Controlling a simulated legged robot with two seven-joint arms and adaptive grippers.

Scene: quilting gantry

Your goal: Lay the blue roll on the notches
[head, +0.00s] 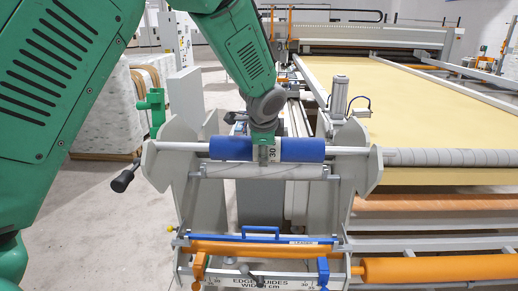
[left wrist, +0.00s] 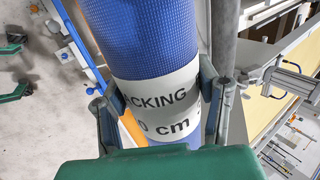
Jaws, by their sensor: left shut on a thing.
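The blue roll (head: 303,149) lies level across the grey stand, with a white printed band around its middle. My left gripper (head: 266,154) comes down from above and is shut on this band. In the left wrist view the blue roll (left wrist: 135,40) passes between the fingers of my left gripper (left wrist: 158,105). A thin grey bar shows beyond both ends of the roll, between the left side plate (head: 158,168) and right side plate (head: 366,172). I cannot tell whether the roll rests on the notches, which are hard to make out. My right gripper is out of view.
A pale grey roller (head: 300,171) lies just below the blue roll. A tray with a blue handle (head: 262,238) and an orange roll (head: 435,268) are lower. A black-knobbed crank (head: 122,181) sticks out left. The yellow quilting bed (head: 420,115) fills the right.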

